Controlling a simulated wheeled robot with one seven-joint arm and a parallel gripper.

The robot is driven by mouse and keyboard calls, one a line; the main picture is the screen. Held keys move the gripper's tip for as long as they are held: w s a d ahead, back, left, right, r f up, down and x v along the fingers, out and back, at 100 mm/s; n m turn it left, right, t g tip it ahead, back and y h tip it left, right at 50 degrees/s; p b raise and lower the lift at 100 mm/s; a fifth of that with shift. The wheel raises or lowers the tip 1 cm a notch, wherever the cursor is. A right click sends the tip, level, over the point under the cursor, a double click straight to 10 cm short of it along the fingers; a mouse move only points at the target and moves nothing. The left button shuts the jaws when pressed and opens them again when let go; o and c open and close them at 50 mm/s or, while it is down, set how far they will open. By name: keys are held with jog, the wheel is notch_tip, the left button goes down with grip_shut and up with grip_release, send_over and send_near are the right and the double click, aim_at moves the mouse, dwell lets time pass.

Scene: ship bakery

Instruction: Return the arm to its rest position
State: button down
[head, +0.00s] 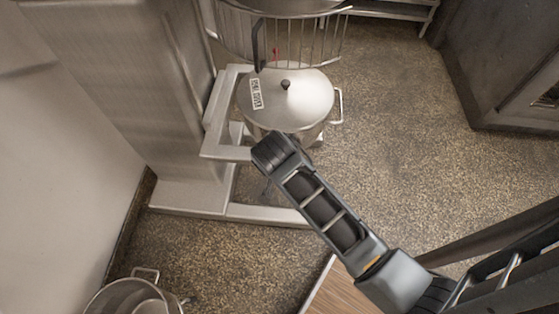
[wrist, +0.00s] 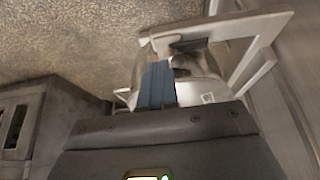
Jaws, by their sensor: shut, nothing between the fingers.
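My arm (head: 325,205) reaches from the lower right of the head view up toward a lidded metal pot. Its far end is just in front of the pot in the picture. My gripper (wrist: 158,85) shows in the wrist view as blue-grey fingers held together, with nothing between them. In the head view the fingers are mostly hidden behind the end of the arm. The lidded pot (head: 300,95) has a dark knob and a white label. Part of it also shows behind the fingers in the wrist view (wrist: 205,65); I cannot tell the gap between them.
A metal stand frame (head: 228,153) surrounds the pot's left side, under a mixer with a wire guard (head: 327,45). An open pot (head: 112,298) is at the lower left. A wooden surface (head: 340,295) lies below my arm. The floor at right is clear up to a dark cabinet (head: 500,70).

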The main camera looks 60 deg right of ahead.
dwell(0.5)
jog(key=s+a+r+n+t+y, duration=0.1)
jog(key=s+a+r+n+t, duration=0.2)
jog(key=s+a, duration=0.3)
jog(key=s+a+r+n+t+y, duration=0.2)
jog(key=s+a+n+t, duration=0.1)
jog(key=s+a, duration=0.3)
jog(key=s+r+n+t, duration=0.3)
jog(key=s+r, duration=0.2)
jog(key=r, duration=0.5)
jog(key=s+r+n+t+y, duration=0.1)
jog(key=s+r+n+t, duration=0.2)
jog(key=r, duration=0.7)
jog(key=shift+s+t+y, duration=0.3)
jog(key=shift+s, duration=0.85)
